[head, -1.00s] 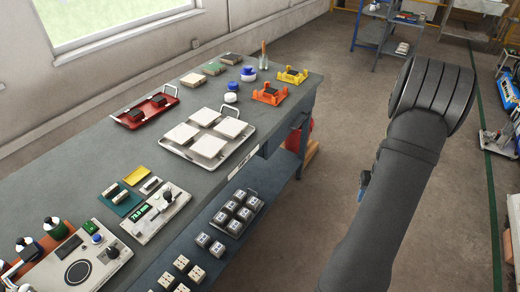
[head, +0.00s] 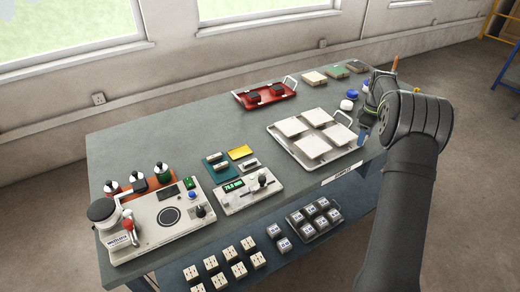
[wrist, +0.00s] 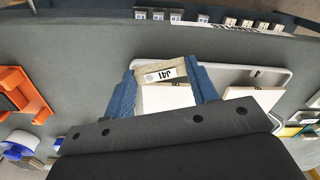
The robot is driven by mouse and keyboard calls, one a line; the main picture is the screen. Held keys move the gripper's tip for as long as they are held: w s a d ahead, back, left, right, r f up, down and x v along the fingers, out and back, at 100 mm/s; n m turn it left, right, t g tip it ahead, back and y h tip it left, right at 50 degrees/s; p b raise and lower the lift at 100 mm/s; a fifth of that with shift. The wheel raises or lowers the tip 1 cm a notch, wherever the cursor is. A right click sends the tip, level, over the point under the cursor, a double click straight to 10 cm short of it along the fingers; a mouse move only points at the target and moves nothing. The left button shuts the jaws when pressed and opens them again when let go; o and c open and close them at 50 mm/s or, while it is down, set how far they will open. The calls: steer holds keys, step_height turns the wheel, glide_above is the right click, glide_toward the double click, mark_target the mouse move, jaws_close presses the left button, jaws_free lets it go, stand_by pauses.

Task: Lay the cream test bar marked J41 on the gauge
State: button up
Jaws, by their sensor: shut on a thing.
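The cream test bar (wrist: 165,73), with a white J41 label, is held between the blue fingers of my gripper (wrist: 164,88) in the wrist view. In the head view my gripper (head: 366,124) is at the right end of the bench, beside the tile tray, and the bar cannot be made out there. The gauge, which I take to be the small pale unit with a green readout (head: 248,191), stands near the bench's front edge, well left of my gripper. No bar is visible lying on it.
A white tray (head: 292,154) with several pale tiles lies between my gripper and the gauge. A teal mat (head: 213,168) with small bars and a yellow block (head: 241,152) lie behind the gauge. A larger console (head: 155,222) stands left. A red tray (head: 242,99) is farther back.

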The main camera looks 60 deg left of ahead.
steer(key=shift+n, duration=0.5)
steer(key=s+a, duration=0.2)
steer(key=s+a+r, duration=0.1)
steer(key=s+a, duration=0.1)
steer(key=a, duration=0.1)
steer(key=s+a+r, duration=0.1)
steer(key=s+a, duration=0.1)
steer(key=shift+s+a, duration=0.25)
steer(key=shift+a, duration=0.1)
steer(key=s+a+r, duration=0.1)
steer(key=s+a, duration=0.6)
steer(key=s, duration=0.5)
steer(key=m, duration=0.5)
glide_above(185, 169)
steer(key=f, duration=0.3)
steer(key=shift+w+d+f, duration=0.15)
steer(key=shift+w+f, duration=0.05)
steer(key=shift+w, duration=0.2)
steer(key=shift+s+a+f, duration=0.25)
steer(key=shift+s+f, duration=0.05)
steer(key=shift+s, duration=0.15)
steer(key=shift+f, duration=1.95)
steer(key=shift+f, duration=0.15)
steer(key=o, duration=0.7)
